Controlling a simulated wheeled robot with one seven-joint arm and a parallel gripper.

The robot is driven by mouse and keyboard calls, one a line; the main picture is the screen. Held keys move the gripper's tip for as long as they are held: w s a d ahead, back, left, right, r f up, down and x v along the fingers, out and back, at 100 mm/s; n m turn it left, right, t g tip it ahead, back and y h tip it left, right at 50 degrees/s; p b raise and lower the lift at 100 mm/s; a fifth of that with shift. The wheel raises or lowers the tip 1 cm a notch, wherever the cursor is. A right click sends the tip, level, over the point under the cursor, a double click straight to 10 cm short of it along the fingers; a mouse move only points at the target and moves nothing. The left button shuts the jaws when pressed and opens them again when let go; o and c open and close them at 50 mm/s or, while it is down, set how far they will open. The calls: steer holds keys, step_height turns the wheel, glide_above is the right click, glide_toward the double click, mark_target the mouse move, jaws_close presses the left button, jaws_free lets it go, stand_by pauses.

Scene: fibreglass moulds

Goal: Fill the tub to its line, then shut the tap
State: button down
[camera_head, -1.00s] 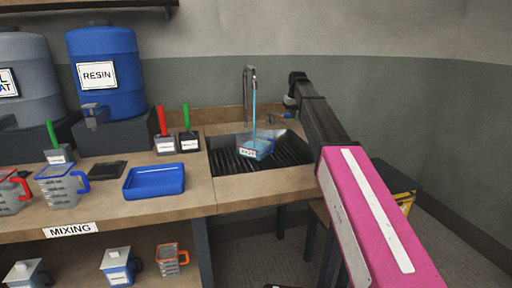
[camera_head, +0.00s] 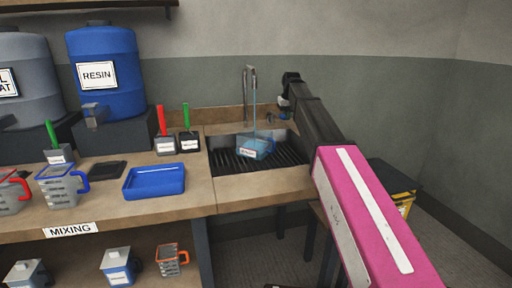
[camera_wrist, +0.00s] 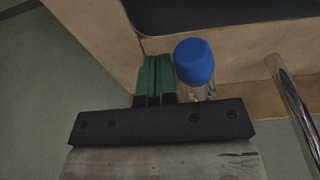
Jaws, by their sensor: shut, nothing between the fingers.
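The blue see-through tub (camera_head: 262,148) sits in the sink under the tap's spout (camera_head: 250,82), with a white label on its front. A thin stream of water falls from the spout into the tub. I cannot make out the line or water level. The tap's blue knob (camera_wrist: 194,62) is just right of my gripper (camera_wrist: 156,70) in the wrist view, standing on a pale stem. My gripper's green fingers are together and empty, beside the knob; contact is unclear. In the head view my gripper (camera_head: 284,103) is behind the sink, right of the spout, mostly hidden.
The sink (camera_head: 225,158) has a dark ribbed bottom. Left of it the bench holds a blue tray (camera_head: 155,181), jugs, brushes in pots and a blue resin drum (camera_head: 104,75). The metal spout (camera_wrist: 290,105) rises right of the knob in the wrist view. A wall stands at right.

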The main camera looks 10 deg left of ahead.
steer(key=shift+s+a, duration=0.5)
steer(key=shift+a, duration=0.25)
step_height(320, 180, up, 8)
steer(key=d, duration=0.2)
steer(key=shift+w, duration=0.45)
stand_by(0.7)
